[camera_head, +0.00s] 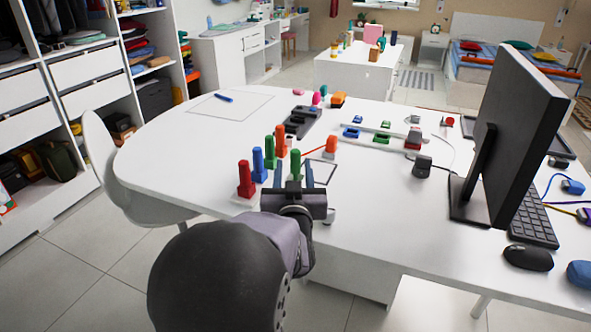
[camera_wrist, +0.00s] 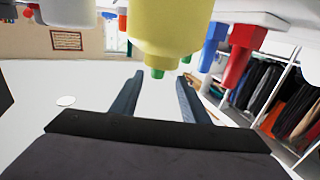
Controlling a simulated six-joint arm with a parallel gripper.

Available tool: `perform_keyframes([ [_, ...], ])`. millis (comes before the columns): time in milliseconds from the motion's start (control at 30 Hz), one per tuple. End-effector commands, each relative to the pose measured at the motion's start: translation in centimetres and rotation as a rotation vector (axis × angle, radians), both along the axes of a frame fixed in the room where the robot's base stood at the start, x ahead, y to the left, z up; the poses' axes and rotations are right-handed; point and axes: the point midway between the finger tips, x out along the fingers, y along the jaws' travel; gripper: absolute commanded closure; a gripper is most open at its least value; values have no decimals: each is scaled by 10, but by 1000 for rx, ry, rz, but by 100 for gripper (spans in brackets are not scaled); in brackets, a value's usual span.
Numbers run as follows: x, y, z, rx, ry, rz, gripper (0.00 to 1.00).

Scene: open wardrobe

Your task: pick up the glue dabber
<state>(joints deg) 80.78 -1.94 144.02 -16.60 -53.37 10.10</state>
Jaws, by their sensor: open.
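My gripper (camera_head: 294,170) is open and empty at the near edge of the white table, its two dark fingers pointing over the tabletop. In the wrist view, which is upside down, a pale yellow bottle-like body (camera_wrist: 170,25) with a narrow neck and a green tip (camera_wrist: 157,73) stands just beyond and between the open fingers (camera_wrist: 158,85), apart from them. I cannot tell for certain whether it is the glue dabber. In the head view a green upright piece (camera_head: 296,158) shows between the fingers; its lower part is hidden by my gripper.
Red (camera_head: 245,180), blue (camera_head: 258,165) and green (camera_head: 270,153) upright pieces stand close left of my gripper. A dark tray (camera_head: 300,122) lies behind. A monitor (camera_head: 515,125) stands at right. The table's left part is mostly clear.

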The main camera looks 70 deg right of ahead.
Motion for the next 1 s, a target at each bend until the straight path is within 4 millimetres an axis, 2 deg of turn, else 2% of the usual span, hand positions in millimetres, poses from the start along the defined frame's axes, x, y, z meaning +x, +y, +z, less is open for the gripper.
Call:
perform_keyframes([
  [133,5,-10,-1,2,0,1,59],
  [433,7,-18,0,2,0,0,59],
  [800,18,-56,-1,3,1,1,59],
  [1000,21,-63,-1,2,1,1,59],
])
